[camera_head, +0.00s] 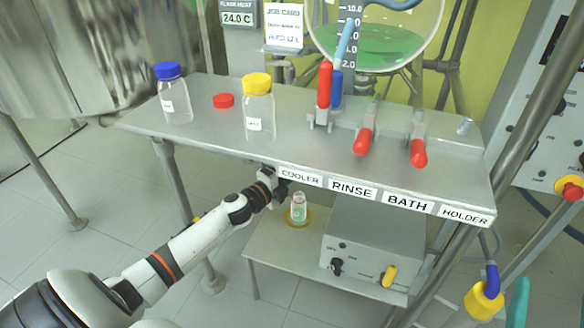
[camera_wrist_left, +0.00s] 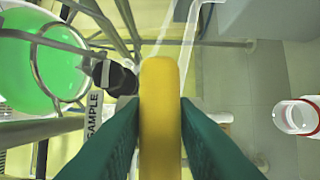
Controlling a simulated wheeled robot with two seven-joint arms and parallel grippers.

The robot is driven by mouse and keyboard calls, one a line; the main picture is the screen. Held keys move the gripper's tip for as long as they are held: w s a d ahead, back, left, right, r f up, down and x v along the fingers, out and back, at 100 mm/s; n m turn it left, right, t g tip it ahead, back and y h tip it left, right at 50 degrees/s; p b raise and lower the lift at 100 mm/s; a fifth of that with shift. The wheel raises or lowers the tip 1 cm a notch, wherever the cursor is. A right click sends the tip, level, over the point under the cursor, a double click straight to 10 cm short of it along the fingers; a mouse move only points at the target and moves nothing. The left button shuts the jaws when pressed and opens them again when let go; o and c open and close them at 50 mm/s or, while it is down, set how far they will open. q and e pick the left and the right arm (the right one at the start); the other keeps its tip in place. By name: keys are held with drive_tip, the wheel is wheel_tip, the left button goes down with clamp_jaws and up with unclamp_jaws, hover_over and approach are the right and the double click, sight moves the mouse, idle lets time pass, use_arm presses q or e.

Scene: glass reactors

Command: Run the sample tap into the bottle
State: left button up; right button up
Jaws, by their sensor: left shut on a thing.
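In the left wrist view the green fingers of my left gripper (camera_wrist_left: 160,130) are shut on a yellow handle (camera_wrist_left: 160,95), one finger on each side. A black fitting (camera_wrist_left: 113,78) and a label reading SAMPLE (camera_wrist_left: 94,117) are just left of the handle. In the head view my left gripper (camera_head: 278,186) is at the front edge of the steel shelf, its fingertips hidden. A small clear bottle (camera_head: 298,208) stands upright on a yellow disc (camera_head: 296,218) on the lower shelf. A red-ringed glass mouth (camera_wrist_left: 297,117) shows at the right of the wrist view.
The steel shelf (camera_head: 215,128) carries a blue-capped bottle (camera_head: 175,95), a yellow-capped bottle (camera_head: 259,108), a loose red cap (camera_head: 223,101) and red-handled valves (camera_head: 364,141). A grey control box (camera_head: 370,250) stands right of the small bottle. An unclear teal piece (camera_head: 518,300) shows at lower right.

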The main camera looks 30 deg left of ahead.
drive_tip(key=shift+w+f+g, duration=0.55)
drive_tip(key=shift+f+g, duration=0.25)
drive_tip(key=shift+f, duration=0.05)
use_arm(q)
drive_tip(key=o, duration=0.9)
